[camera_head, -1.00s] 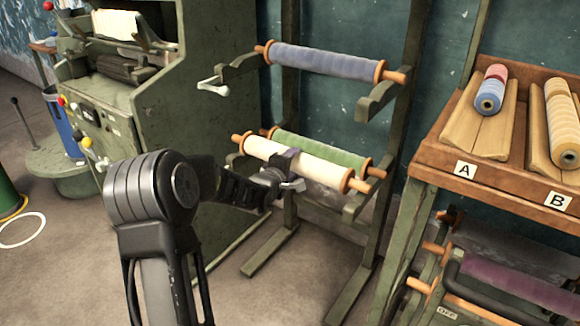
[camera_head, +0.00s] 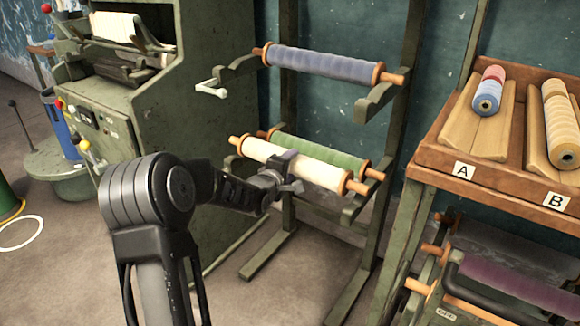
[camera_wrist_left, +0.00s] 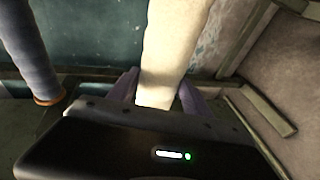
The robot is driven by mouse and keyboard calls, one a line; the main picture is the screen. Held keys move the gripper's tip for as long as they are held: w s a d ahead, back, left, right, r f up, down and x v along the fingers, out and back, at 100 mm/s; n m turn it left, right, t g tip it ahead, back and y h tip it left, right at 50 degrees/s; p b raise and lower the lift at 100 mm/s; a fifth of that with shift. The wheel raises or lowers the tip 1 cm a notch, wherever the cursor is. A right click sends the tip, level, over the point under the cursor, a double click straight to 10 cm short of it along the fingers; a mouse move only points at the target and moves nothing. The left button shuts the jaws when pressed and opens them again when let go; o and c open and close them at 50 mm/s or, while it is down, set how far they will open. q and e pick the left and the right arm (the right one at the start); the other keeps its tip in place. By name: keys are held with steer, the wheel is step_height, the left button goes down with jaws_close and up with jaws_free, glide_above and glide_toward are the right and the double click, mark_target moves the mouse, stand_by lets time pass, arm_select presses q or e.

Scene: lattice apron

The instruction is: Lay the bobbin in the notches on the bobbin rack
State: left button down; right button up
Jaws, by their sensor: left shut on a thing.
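The cream bobbin (camera_head: 318,172) has orange ends and lies roughly level at the lower arms of the green bobbin rack (camera_head: 388,150). My left gripper (camera_head: 287,166) is shut on its middle from the front. In the left wrist view the cream bobbin (camera_wrist_left: 170,50) runs up from between the gripper's fingers (camera_wrist_left: 160,98). A green bobbin (camera_head: 335,156) lies just behind it on the lower arms. A blue-grey bobbin (camera_head: 322,62) rests on the upper arms. I cannot tell whether the cream bobbin's ends touch the notches. My right gripper does not show.
A green machine (camera_head: 195,120) stands close on the left. A wooden bench (camera_head: 435,160) with labelled trays of spools stands on the right. Further bobbins, one purple (camera_head: 515,285), lie below it. The floor (camera_head: 255,300) in front of the rack is clear.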

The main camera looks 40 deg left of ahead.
arm_select(q)
steer(key=shift+f+b, duration=0.95)
steer(key=shift+f, duration=0.15)
steer(key=shift+s+f+b, duration=0.1)
steer(key=shift+f+b, duration=0.35)
steer(key=shift+b, duration=0.15)
